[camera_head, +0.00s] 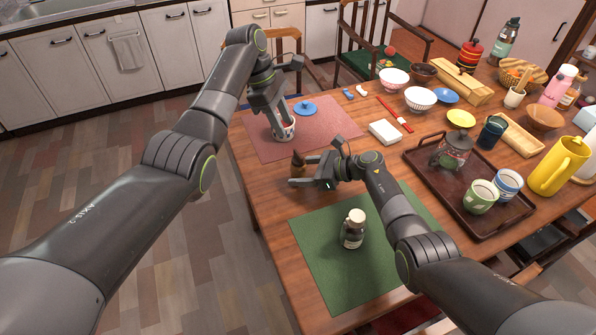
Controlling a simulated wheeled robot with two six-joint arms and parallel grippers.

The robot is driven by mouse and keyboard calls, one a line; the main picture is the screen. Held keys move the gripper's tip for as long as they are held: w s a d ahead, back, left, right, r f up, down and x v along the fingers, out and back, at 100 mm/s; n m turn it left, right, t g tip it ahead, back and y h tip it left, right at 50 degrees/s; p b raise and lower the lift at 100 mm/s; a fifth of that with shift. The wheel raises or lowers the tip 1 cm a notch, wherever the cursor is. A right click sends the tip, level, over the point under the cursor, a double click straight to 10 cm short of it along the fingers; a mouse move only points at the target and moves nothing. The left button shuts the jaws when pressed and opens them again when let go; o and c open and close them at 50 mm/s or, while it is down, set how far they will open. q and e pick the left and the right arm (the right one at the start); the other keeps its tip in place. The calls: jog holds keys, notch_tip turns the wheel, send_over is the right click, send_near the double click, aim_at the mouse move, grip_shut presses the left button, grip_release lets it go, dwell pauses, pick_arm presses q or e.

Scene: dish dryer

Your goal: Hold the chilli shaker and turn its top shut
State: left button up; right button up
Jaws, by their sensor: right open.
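A small brown, gourd-shaped item (298,160), which looks like the chilli shaker, stands upright on the wooden table between the two mats. My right gripper (313,166) is open, low over the table, with its fingers close around or beside this item; I cannot tell if they touch it. My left gripper (275,116) points down at a white patterned cup (285,132) on the pink mat. Its fingers reach the cup's rim, but whether they are closed on it is unclear.
A blue lid (304,108) lies on the pink mat (335,121). The green mat (325,275) is mostly clear. A dark tray (470,217) with cups and a glass jar lies at right. Bowls and a white box (384,132) stand behind.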

aim_at(298, 154)
jog(key=shift+w+a+f, duration=0.15)
jog(key=shift+a+f, duration=0.15)
jog(key=shift+a, duration=0.35)
jog(key=c, duration=0.9)
pick_arm(q)
jog(key=shift+c, duration=0.6)
pick_arm(e)
jog(key=shift+c, duration=0.9)
pick_arm(q)
jog(key=m, duration=0.1)
jog(key=d+r+m+y, duration=0.1)
jog(key=m, duration=0.1)
jog(key=shift+s+d, duration=0.2)
jog(key=shift+d, duration=0.1)
jog(key=f+m+y, duration=0.1)
jog(key=f+m, duration=0.1)
jog(key=f, duration=0.1)
jog(key=d+f+m+y, duration=0.1)
jog(key=f+m, duration=0.1)
jog(key=f, duration=0.1)
jog(key=d+f+m+t, duration=0.1)
jog(key=f+m, duration=0.1)
jog(key=f, duration=0.2)
jog(key=shift+s+d+y, duration=0.2)
jog(key=shift+s+y, duration=0.15)
jog(key=shift+y, duration=0.05)
